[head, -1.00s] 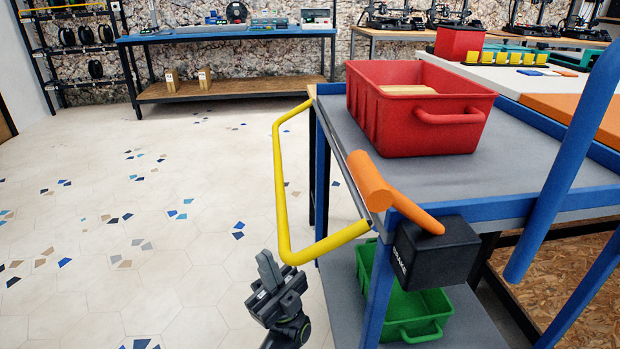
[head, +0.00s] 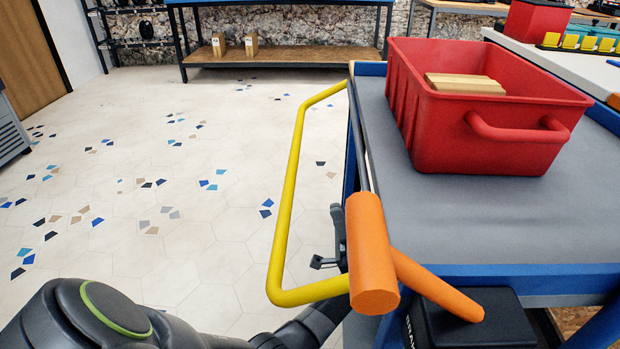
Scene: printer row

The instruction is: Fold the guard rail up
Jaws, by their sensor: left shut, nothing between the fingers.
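The yellow guard rail (head: 291,188) juts out from the left side of the cart as a long bent bar, its near end running back toward the cart behind the orange handle (head: 371,255). My left gripper (head: 328,240) is shut and empty, between the rail's long bar and the cart's side, near the rail's front corner. The orange handle hides part of it, and I cannot tell whether it touches the rail. My left arm comes in low from the left and passes under the rail's near end. My right gripper is out of view.
The cart's grey top (head: 440,215) carries a red bin (head: 480,125) with tan pieces (head: 465,84) inside. A black brake box (head: 470,322) sits below the handle. Open tiled floor (head: 150,200) lies left of the cart. A blue workbench (head: 280,60) stands at the back.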

